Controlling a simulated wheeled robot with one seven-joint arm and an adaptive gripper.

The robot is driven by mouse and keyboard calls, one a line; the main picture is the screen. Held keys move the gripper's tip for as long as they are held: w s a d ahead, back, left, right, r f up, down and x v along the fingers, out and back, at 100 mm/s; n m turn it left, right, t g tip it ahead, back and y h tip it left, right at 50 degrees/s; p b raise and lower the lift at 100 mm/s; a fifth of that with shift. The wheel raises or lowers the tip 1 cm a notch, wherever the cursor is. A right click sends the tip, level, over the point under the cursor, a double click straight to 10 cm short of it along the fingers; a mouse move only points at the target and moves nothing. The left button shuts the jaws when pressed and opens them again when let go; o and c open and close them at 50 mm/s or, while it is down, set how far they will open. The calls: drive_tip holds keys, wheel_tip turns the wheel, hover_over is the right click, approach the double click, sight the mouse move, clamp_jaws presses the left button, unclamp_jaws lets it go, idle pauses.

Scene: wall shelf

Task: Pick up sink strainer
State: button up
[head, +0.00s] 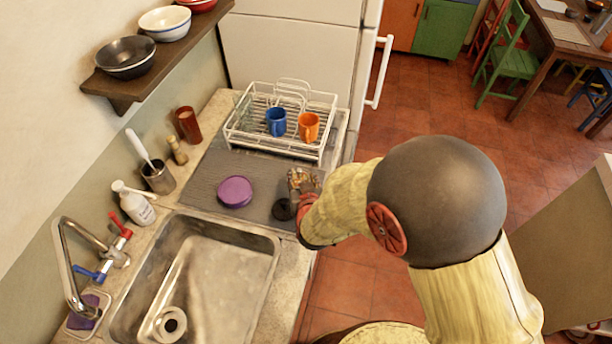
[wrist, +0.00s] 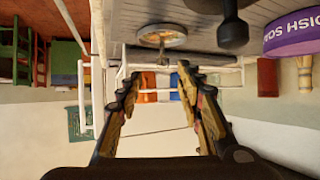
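The sink strainer (wrist: 161,34) is a round metal disc with a small central knob. In the wrist view it lies on the grey counter mat, just beyond and between my fingertips, with no finger touching it that I can see. My gripper (wrist: 158,80) is open and its fingers are spread with nothing between them. In the head view my gripper (head: 302,180) is low over the right part of the mat, and I cannot make out the strainer there; the gripper probably hides it.
A black plug (head: 283,209) lies close beside my gripper; it also shows in the wrist view (wrist: 232,32). A purple dish soap tub (head: 235,191) sits left on the mat (head: 211,173). A white dish rack (head: 275,143) with blue and orange mugs stands behind. The sink (head: 215,270) is in front.

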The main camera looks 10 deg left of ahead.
sight(299, 170)
drive_tip(key=b+x, duration=0.1)
drive_tip(key=x, duration=0.5)
drive_tip(key=shift+w+a+f, duration=0.1)
drive_tip(key=shift+a+f, duration=0.05)
drive_tip(key=shift+a, duration=0.05)
drive_tip(key=shift+w+a, duration=0.1)
drive_tip(key=shift+w, duration=0.15)
drive_tip(key=shift+c, duration=0.7)
drive_tip(key=c, duration=0.8)
clamp_jaws()
